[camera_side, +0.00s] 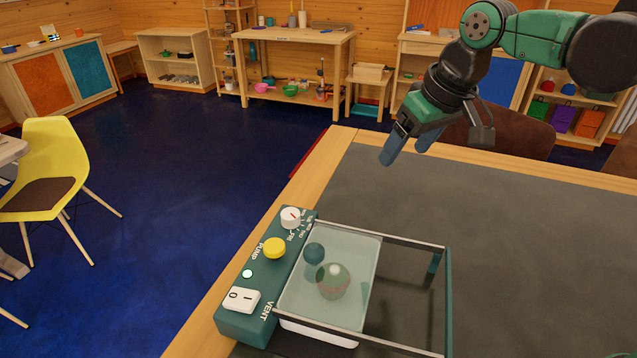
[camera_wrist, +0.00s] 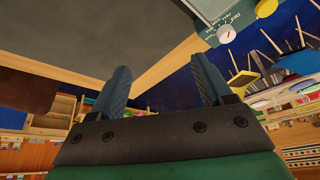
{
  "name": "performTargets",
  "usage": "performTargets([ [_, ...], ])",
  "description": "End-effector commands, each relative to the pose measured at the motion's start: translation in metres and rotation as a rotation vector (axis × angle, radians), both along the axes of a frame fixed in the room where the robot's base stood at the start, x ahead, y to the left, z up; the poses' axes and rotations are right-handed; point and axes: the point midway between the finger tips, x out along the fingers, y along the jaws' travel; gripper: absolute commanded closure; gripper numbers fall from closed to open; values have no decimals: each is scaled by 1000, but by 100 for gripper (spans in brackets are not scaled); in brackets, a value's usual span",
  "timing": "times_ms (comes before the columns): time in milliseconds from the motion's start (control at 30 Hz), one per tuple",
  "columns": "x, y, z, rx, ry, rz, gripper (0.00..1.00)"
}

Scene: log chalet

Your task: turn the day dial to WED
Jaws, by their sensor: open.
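The day dial (camera_side: 290,217) is a white round knob with a red mark, at the far end of a green control panel (camera_side: 246,322). Day letters are printed around it, too small to read surely, so I cannot tell its setting. It also shows in the wrist view (camera_wrist: 226,34) at the top right. My gripper (camera_side: 406,152) is open and empty, its blue fingers well above the table, to the right of and beyond the dial. In the wrist view my two fingers (camera_wrist: 162,85) are apart with nothing between them.
Next to the dial are a yellow PUMP button (camera_side: 274,248), a small light (camera_side: 247,273) and a white VENT rocker switch (camera_side: 241,299). A clear-lidded tank (camera_side: 446,300) with round items inside adjoins the panel. The dark table top (camera_side: 540,240) is clear at right.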

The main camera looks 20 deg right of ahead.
Motion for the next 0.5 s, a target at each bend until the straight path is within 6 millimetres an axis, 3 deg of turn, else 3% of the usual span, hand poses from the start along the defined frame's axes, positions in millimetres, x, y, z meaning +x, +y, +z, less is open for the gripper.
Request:
performTargets([
  [200, 51, 51, -6, -22, 145, 77, 28],
  [500, 85, 118, -49, -75, 321, 164, 28],
])
